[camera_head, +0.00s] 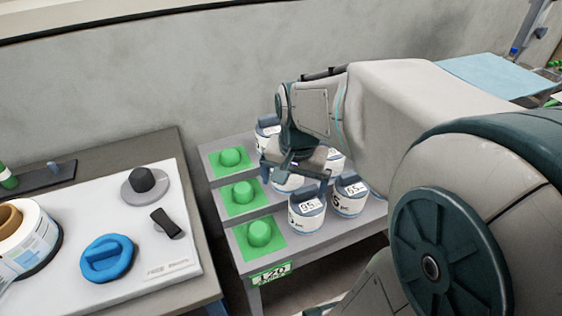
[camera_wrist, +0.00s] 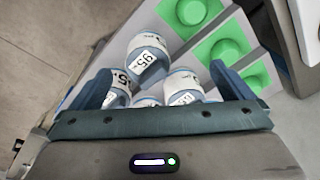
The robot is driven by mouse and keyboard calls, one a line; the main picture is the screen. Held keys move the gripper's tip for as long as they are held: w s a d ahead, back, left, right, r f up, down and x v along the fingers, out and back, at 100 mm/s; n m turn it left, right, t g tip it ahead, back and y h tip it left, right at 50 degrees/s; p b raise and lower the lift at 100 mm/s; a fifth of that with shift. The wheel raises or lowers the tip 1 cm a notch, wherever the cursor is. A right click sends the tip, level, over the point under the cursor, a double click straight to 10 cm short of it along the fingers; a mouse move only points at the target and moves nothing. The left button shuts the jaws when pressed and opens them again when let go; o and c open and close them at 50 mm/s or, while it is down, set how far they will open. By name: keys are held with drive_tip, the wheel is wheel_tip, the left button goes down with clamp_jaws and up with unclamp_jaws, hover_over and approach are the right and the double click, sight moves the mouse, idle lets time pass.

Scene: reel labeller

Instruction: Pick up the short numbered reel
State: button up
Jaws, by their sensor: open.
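Several white numbered reels with blue-grey tops stand on a grey stand (camera_head: 222,213). A front reel (camera_head: 307,215) and a right reel (camera_head: 350,198) carry labels that seem to read 95; another stands at the back (camera_head: 266,133). I cannot tell which one is the short one. My gripper (camera_head: 294,182) is open above the group, with its fingers pointing down, and partly hides the middle reels. In the wrist view, the open fingers (camera_wrist: 161,75) frame a 95 reel (camera_wrist: 147,60) and a reel to its right (camera_wrist: 184,86). The palm hides the lower reels. Nothing is visibly held.
Green pads with round green knobs (camera_head: 260,233) line the stand's left side, above a green 120 sign (camera_head: 270,273). A table at left holds a white board (camera_head: 150,258), a blue knobbed disc (camera_head: 107,258) and a large label roll (camera_head: 28,240). A wall stands behind.

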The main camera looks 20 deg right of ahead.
drive_tip(key=w+d+f+m+g, duration=0.2)
drive_tip(key=w+d+f+m, duration=0.1)
drive_tip(key=w+d+m, duration=0.4)
hover_over(308, 200)
drive_tip(key=shift+m, duration=0.4)
wheel_tip(308, 200, down, 8)
drive_tip(key=shift+s+f, duration=0.15)
drive_tip(key=shift+a+f+p, duration=0.1)
drive_tip(key=shift+f+p, duration=0.3)
drive_tip(key=shift+f, duration=2.55)
drive_tip(key=c, duration=0.8)
drive_tip(key=shift+o, duration=0.2)
